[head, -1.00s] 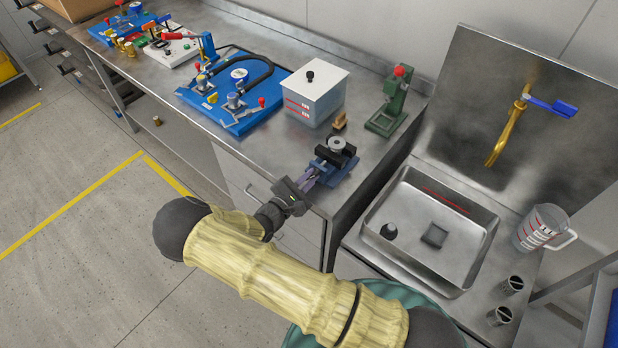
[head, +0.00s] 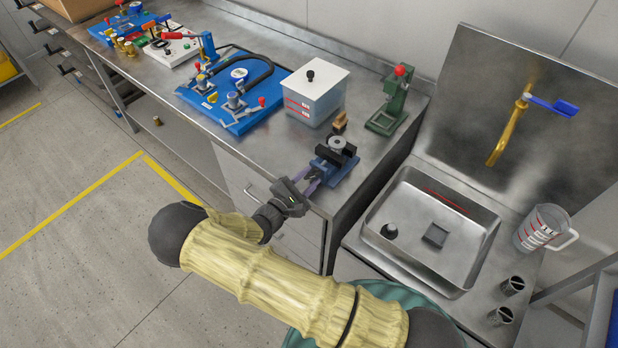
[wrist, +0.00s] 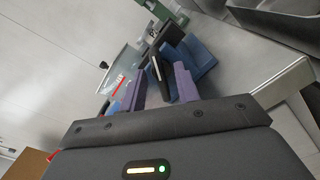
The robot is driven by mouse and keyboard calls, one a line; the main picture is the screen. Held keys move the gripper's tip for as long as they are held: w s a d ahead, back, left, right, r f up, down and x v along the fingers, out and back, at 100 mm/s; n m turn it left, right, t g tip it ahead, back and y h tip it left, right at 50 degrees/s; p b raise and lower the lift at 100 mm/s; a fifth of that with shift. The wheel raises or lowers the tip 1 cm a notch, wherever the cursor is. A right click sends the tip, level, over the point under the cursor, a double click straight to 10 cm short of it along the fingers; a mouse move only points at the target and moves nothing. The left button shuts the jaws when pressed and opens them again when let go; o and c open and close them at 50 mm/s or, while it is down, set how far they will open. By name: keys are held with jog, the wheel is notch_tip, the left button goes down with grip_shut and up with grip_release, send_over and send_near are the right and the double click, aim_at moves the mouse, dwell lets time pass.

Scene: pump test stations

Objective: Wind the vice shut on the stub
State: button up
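The small vice (head: 343,172) stands near the front corner of the steel bench, with a blue body and black jaws. A round grey stub (head: 336,143) sits upright between the jaws; I cannot tell whether they touch it. My gripper (head: 311,181) is at the vice's front end, its purple fingers spread apart. In the wrist view, the blue vice (wrist: 203,58) lies just beyond my gripper (wrist: 160,82). A dark bar (wrist: 157,70), apparently the vice's handle, shows between the open fingers, with gaps beside it. The screw behind it is hidden.
A lidded clear tank (head: 314,95), a small brass-coloured block (head: 340,122) and a green press (head: 391,105) stand behind the vice. A blue pump board (head: 235,95) lies to the left. The sink (head: 430,230) is to the right, past the bench edge.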

jog(key=b+v, duration=0.4)
jog(key=v, duration=1.3)
jog(key=s+d+r+m+g+y, duration=0.1)
jog(key=d+r+m+g, duration=0.1)
jog(key=d+m+g, duration=0.45)
jog(key=s+d+r+m+g+y, duration=0.1)
jog(key=d+m+g, duration=0.3)
jog(key=d+g, duration=0.5)
jog(key=s+d+r+m+t+y, duration=0.2)
jog(key=d+r+m+t+y, duration=0.2)
jog(key=d+r+m+y, duration=0.5)
notch_tip(320, 180, up, 2)
jog(key=shift+d+r+m, duration=0.1)
jog(key=shift+d+m, duration=0.35)
jog(key=shift+d, duration=0.65)
jog(key=shift+s, duration=0.1)
